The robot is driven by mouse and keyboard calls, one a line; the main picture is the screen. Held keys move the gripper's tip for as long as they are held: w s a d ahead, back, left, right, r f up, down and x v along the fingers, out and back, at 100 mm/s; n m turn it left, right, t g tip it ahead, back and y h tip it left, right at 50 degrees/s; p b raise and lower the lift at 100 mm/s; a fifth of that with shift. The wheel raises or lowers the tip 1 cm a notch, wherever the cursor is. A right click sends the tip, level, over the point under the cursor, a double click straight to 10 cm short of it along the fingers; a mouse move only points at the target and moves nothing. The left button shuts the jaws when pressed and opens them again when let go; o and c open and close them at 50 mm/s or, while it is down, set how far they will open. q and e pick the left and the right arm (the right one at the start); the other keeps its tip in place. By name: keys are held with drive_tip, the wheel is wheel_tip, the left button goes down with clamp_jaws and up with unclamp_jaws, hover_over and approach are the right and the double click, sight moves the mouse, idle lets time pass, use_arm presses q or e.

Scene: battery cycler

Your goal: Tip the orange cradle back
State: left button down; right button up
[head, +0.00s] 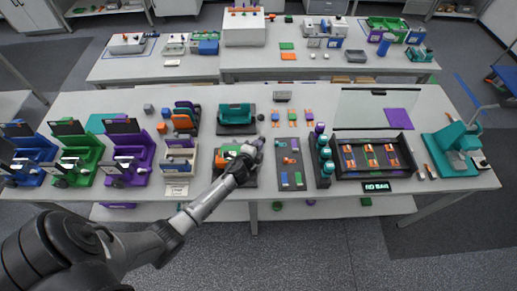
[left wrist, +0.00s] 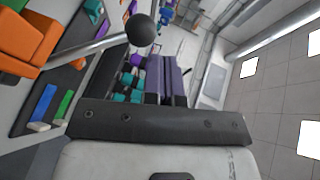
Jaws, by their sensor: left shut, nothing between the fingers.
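The orange cradle (head: 221,162) sits on a dark base plate near the front middle of the bench, with a green part at it. In the left wrist view the orange cradle (left wrist: 22,42) shows at the upper left, partly cut off. A metal lever with a black ball knob (left wrist: 141,30) sticks out from it. My left gripper (head: 256,145) is shut and empty, at the right side of the cradle by its lever. My arm hides part of the cradle and plate in the head view. I cannot tell whether the gripper touches the lever. My right gripper is out of view.
A teal cradle (head: 236,114) stands just behind. A dark board with small parts (head: 290,180) and a rack of teal-capped bottles (head: 324,183) lie to the right. A printed white-topped box (head: 178,170) stands to the left.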

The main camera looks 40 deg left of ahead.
use_arm(q)
drive_tip(key=shift+w+a+f+b, duration=0.6)
drive_tip(key=shift+w+a+b, duration=0.25)
drive_tip(key=shift+a, duration=0.1)
drive_tip(key=shift+s+a+f, duration=0.1)
drive_tip(key=shift+a+f, duration=0.05)
drive_tip(key=shift+f, duration=0.1)
drive_tip(key=s+d+r+p, duration=0.1)
drive_tip(key=s+r+p, duration=0.3)
drive_tip(key=s+r, duration=0.5)
drive_tip(key=shift+s+d+r+p, duration=0.2)
drive_tip(key=shift+s+r+p, duration=0.2)
drive_tip(key=shift+r, duration=0.3)
